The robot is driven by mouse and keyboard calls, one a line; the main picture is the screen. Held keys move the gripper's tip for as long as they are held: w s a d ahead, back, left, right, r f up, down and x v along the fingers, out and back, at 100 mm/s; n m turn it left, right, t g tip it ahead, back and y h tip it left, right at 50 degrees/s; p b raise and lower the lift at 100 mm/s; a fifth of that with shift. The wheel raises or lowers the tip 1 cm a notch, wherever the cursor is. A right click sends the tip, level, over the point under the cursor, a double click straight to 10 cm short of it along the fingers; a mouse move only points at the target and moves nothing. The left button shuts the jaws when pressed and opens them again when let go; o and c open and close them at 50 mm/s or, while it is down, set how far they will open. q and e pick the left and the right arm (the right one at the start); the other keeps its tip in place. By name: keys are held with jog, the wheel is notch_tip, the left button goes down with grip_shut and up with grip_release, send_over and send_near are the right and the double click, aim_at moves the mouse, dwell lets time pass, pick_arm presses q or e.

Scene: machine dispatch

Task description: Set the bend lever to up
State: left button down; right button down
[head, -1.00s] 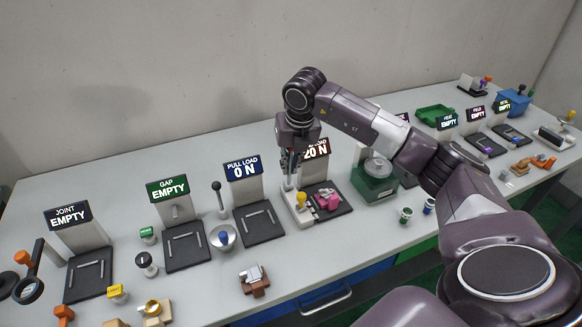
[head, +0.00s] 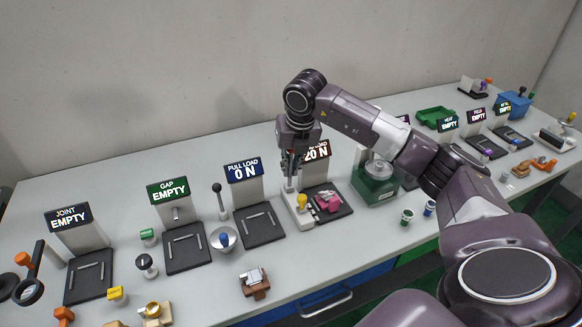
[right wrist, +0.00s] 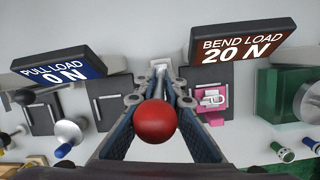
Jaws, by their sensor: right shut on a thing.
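My right gripper (head: 289,168) points down over the white bend lever stand (head: 297,212), just left of the bend station. In the right wrist view, its two fingers (right wrist: 160,100) flank a red ball knob (right wrist: 155,121), the bend lever's handle, and are shut on it. The knob is hidden by the gripper in the head view. The bend display reads 20 N (right wrist: 244,50). A pink part (head: 327,202) lies on the dark bend pad (head: 336,213). My left gripper is not in view.
A yellow knob (head: 302,200) stands on the front of the lever stand. The pull load station (head: 258,226) and its black-knobbed lever (head: 217,188) are to the left. A green machine (head: 375,187) stands close on the right. Free table lies in front of the stand.

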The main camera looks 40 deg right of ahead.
jog(key=shift+w+r, duration=0.35)
jog(key=shift+r, duration=0.05)
jog(key=c, duration=2.3)
grip_release()
jog(key=shift+o, duration=1.3)
jog(key=shift+w+f, duration=0.1)
jog(key=shift+f, duration=0.25)
jog(key=v, duration=1.2)
